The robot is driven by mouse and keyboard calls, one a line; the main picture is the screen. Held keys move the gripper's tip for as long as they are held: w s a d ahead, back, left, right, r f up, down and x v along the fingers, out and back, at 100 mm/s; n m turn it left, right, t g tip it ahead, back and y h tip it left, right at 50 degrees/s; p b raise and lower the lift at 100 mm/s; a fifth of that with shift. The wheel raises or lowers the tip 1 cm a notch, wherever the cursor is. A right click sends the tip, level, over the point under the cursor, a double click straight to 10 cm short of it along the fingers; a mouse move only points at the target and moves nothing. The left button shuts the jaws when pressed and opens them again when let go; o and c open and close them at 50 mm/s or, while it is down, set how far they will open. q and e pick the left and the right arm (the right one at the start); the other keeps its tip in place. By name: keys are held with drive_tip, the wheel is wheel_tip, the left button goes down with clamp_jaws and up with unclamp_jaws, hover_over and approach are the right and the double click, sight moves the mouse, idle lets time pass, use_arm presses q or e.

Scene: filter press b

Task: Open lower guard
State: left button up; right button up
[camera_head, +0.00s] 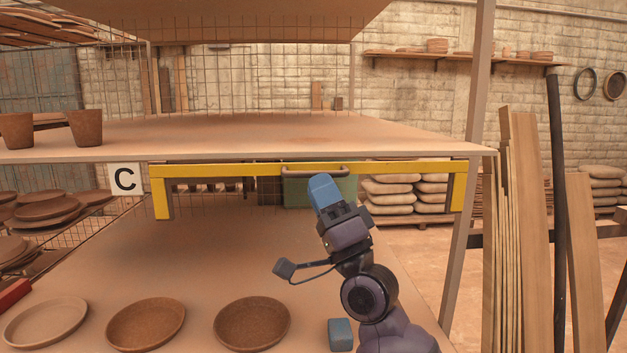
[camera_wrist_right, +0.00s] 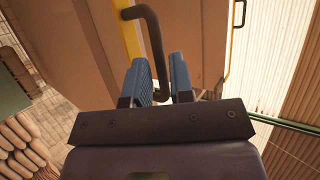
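The lower guard (camera_head: 225,169) is a yellow frame hanging along the front, under the edge of the upper shelf. Its brown bar handle (camera_head: 315,175) is near the middle of the top rail. My right gripper (camera_head: 322,190) is just below and in front of this handle. In the right wrist view the handle (camera_wrist_right: 154,40) runs down behind the gap between the two blue fingers of the right gripper (camera_wrist_right: 160,75). The fingers are apart with a narrow gap; a firm hold on the bar does not show. My left gripper is not in view.
A "C" sign (camera_head: 125,180) hangs left of the guard. Terracotta plates (camera_head: 252,323) lie on the lower shelf in front. Pots (camera_head: 86,128) stand on the upper shelf. Wooden planks (camera_head: 530,220) lean at the right beside a post.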

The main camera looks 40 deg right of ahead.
drive_tip(key=b+v, duration=0.1)
drive_tip(key=v, duration=0.6)
drive_tip(key=shift+s+f+b, duration=0.2)
drive_tip(key=shift+f+b, duration=0.15)
